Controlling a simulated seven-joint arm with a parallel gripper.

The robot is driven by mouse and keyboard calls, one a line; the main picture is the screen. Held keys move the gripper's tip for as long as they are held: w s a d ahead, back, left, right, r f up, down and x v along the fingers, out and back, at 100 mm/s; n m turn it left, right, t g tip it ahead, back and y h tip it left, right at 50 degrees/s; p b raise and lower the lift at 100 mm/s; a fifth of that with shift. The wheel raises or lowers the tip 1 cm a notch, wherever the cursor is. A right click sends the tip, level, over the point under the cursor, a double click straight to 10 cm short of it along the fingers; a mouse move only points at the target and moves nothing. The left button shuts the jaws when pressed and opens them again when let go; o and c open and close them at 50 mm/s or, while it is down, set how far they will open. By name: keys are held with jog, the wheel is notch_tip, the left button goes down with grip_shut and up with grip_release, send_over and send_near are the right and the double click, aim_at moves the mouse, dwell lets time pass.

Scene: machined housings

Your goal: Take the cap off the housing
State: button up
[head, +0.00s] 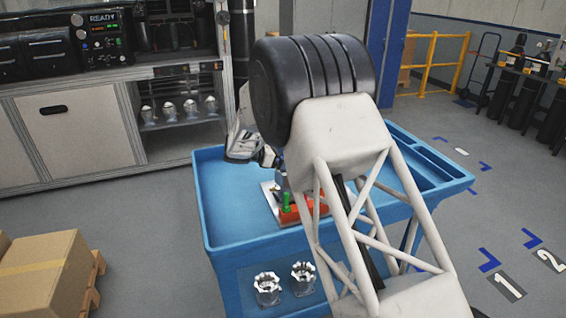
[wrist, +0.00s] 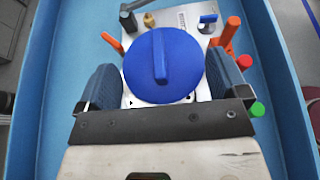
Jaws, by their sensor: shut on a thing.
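The blue round cap (wrist: 182,82) with a raised bar across its top lies between the two dark blue finger pads of my gripper (wrist: 163,72) in the wrist view. My gripper is shut on the cap. The cap is over the light metal plate of the housing (wrist: 173,19); I cannot tell whether it is seated or lifted. The housing carries orange handles, a brass fitting, a dark bent pipe and a small blue valve handle. In the head view my arm hides the cap and much of the housing (head: 268,190).
The housing stands in a blue tray-topped cart (head: 225,215) with raised rims. Red and green knobs stick out at the housing's right in the wrist view. Metal parts (head: 267,289) sit on the cart's lower shelf. Cardboard boxes (head: 45,275) stand at left. The tray's left part is clear.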

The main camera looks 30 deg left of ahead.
jog(key=s+d+r, duration=0.1)
jog(key=s+d, duration=0.7)
jog(key=s, duration=0.4)
jog(key=shift+d+r, duration=0.35)
jog(key=shift+d, duration=0.05)
